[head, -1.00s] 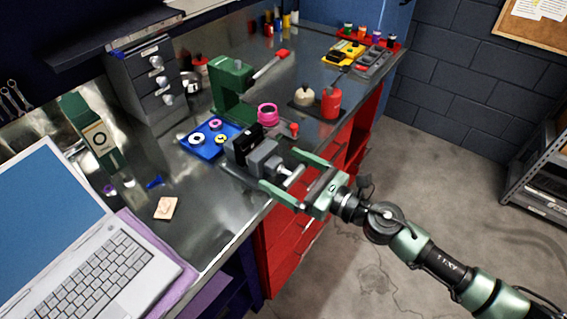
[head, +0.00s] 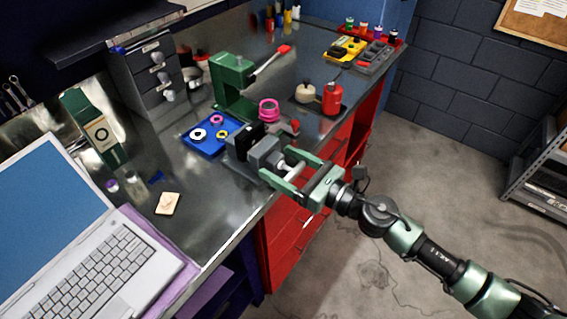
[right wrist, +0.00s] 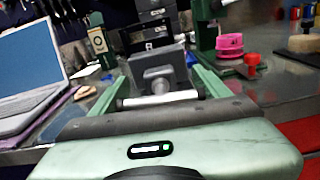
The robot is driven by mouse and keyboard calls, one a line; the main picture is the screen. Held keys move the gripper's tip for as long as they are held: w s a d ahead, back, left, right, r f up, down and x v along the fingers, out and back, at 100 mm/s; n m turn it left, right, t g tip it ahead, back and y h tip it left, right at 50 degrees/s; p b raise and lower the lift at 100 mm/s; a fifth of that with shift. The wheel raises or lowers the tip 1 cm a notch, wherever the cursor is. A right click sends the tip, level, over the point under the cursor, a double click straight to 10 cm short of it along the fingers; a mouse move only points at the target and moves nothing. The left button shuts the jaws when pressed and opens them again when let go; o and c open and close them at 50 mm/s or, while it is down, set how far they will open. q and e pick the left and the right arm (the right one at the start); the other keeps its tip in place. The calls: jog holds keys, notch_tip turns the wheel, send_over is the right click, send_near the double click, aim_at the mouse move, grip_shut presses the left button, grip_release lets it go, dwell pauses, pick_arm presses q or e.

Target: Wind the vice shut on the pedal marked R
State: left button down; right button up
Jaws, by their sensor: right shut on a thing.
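The grey bench vice (head: 264,152) stands at the bench's front edge, and it also shows in the right wrist view (right wrist: 158,72). A black block (head: 251,133) is at its jaws; I cannot tell whether this is the pedal, and no R mark is readable. The vice's silvery handle bar (right wrist: 160,98) lies crosswise between my fingers in the right wrist view. My right gripper (head: 278,163) is shut on this bar, in front of the vice. My left gripper is not in view.
A blue tray (head: 191,143) with several rings is left of the vice. A green press (head: 232,75) and a pink spool (head: 269,108) stand behind it. A red bottle (head: 331,100) is to the right. An open laptop (head: 95,265) is at the near left.

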aim_at(298, 171)
jog(key=shift+w+m+p, duration=0.1)
jog(key=shift+m+p, duration=0.9)
jog(key=shift+m, duration=2.1)
jog(key=o, duration=1.4)
jog(key=shift+d, duration=0.1)
jog(key=shift+c, duration=0.2)
jog(key=shift+s+d+f, duration=0.1)
jog(key=shift+s+d, duration=0.15)
jog(key=shift+d, duration=0.05)
jog(key=b+v, duration=0.2)
jog(key=v, duration=0.4)
jog(key=shift+s+d+b, duration=0.15)
jog(key=shift+d+b, duration=0.05)
jog(key=shift+b, duration=0.15)
jog(key=shift+s+d, duration=0.15)
jog(key=shift+d, duration=0.05)
